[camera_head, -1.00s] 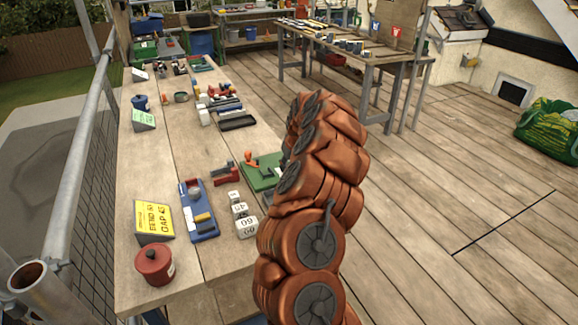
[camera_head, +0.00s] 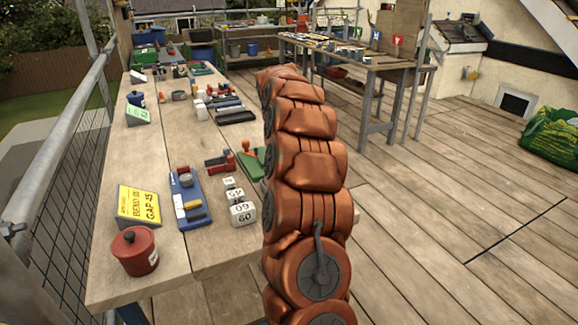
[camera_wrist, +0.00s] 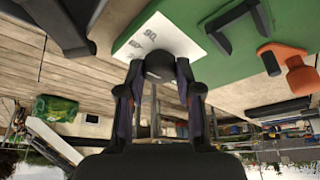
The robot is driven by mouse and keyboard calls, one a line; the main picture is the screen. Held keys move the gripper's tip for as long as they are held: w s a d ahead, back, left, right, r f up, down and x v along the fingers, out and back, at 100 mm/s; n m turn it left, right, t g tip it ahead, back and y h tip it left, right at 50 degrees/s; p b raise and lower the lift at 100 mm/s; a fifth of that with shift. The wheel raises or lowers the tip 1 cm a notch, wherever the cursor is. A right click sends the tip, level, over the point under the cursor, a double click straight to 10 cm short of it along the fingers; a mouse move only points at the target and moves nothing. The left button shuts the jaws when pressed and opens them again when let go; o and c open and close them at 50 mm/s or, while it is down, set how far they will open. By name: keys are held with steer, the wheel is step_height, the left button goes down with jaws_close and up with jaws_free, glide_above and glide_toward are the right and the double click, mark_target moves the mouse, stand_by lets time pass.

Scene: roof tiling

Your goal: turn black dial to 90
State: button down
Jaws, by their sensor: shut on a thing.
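In the wrist view, my gripper (camera_wrist: 160,76) is shut on a black dial (camera_wrist: 159,63), one finger on each side of it. The dial sits at the edge of a white scale card (camera_wrist: 160,36) on a green board (camera_wrist: 193,14). The card shows "90" and smaller, blurred figures. The dial's pointer cannot be made out. In the head view, part of the green board (camera_head: 249,160) shows at the left of my orange arm, which hides the dial and my gripper.
On the board, a black handle (camera_wrist: 233,25) and an orange-handled clamp (camera_wrist: 290,66) stand beside the card. The bench also holds number blocks (camera_head: 242,213), a blue tool board (camera_head: 190,215), a yellow sign (camera_head: 138,206) and a red pot (camera_head: 135,250).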

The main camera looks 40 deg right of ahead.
steer(key=m+g+b, duration=0.1)
steer(key=m+b, duration=0.3)
steer(key=shift+w+f+m+g+b, duration=0.1)
steer(key=shift+w+m+g+b, duration=0.05)
steer(key=shift+m+g+b, duration=0.25)
steer(key=shift+m, duration=0.3)
steer(key=shift+r+m+g+b, duration=0.2)
steer(key=shift+m+g+b, duration=0.1)
steer(key=shift+b, duration=0.05)
steer(key=c, duration=0.8)
jaws_free()
steer(key=shift+r, duration=0.1)
